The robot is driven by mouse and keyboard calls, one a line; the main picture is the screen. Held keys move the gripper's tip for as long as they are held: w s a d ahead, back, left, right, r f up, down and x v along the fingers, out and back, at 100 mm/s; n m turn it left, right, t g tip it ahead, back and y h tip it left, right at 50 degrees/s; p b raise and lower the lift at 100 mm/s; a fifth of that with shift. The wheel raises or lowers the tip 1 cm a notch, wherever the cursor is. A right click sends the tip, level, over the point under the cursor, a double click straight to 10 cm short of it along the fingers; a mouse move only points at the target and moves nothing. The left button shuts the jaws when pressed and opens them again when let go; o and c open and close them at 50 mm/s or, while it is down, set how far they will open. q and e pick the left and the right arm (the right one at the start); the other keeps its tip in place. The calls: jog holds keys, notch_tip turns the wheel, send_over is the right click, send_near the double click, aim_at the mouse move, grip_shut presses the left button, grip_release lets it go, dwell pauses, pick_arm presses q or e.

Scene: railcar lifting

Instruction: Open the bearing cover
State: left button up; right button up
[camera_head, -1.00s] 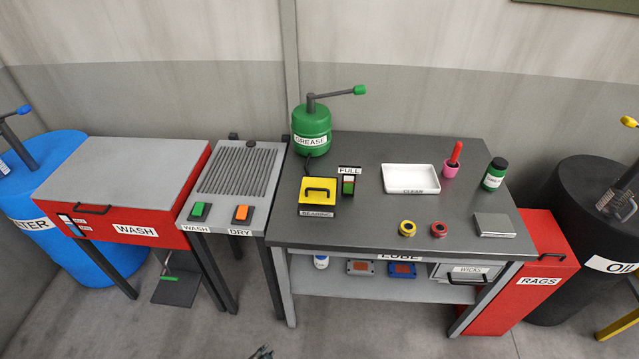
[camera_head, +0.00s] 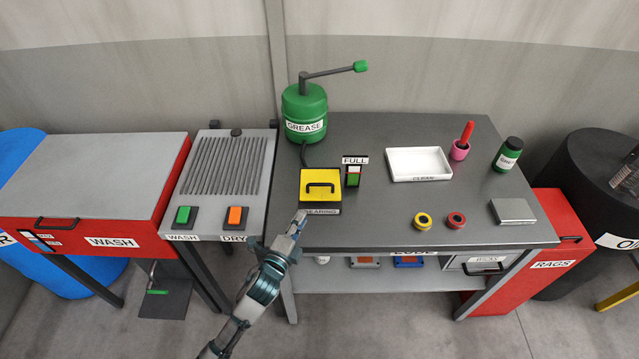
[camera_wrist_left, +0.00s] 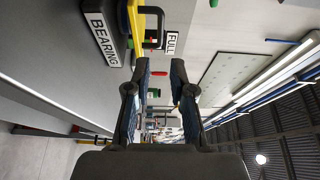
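The bearing cover (camera_head: 320,178) is a yellow lid with a black handle (camera_head: 321,186). It lies flat and closed on the box labelled BEARING (camera_head: 320,210) at the left front of the dark workbench. My left gripper (camera_head: 300,218) is just in front of the box's left front corner, apart from the handle. In the left wrist view its two fingers (camera_wrist_left: 159,68) are spread with nothing between them. The yellow cover's edge (camera_wrist_left: 129,25), its handle (camera_wrist_left: 153,27) and the BEARING label (camera_wrist_left: 102,40) show at the upper left there. My right gripper is not in view.
A green grease pump (camera_head: 304,112) stands behind the box, and a FULL indicator (camera_head: 354,172) is close to its right. A white CLEAN tray (camera_head: 419,178) and two small rings (camera_head: 423,221) lie farther right. The WASH and DRY button panel (camera_head: 207,217) is to the left.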

aim_at(320, 183)
pick_arm(q)
jog(key=x, duration=0.9)
jog(key=b+x, duration=0.1)
jog(key=x, duration=0.4)
jog(key=shift+d, duration=0.35)
jog(key=shift+w, duration=0.35)
jog(key=shift+a, duration=0.15)
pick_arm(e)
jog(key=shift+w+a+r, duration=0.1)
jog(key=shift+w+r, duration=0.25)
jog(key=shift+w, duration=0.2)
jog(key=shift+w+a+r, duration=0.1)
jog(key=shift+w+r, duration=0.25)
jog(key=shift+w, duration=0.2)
pick_arm(q)
jog(key=shift+c, duration=0.3)
grip_shut()
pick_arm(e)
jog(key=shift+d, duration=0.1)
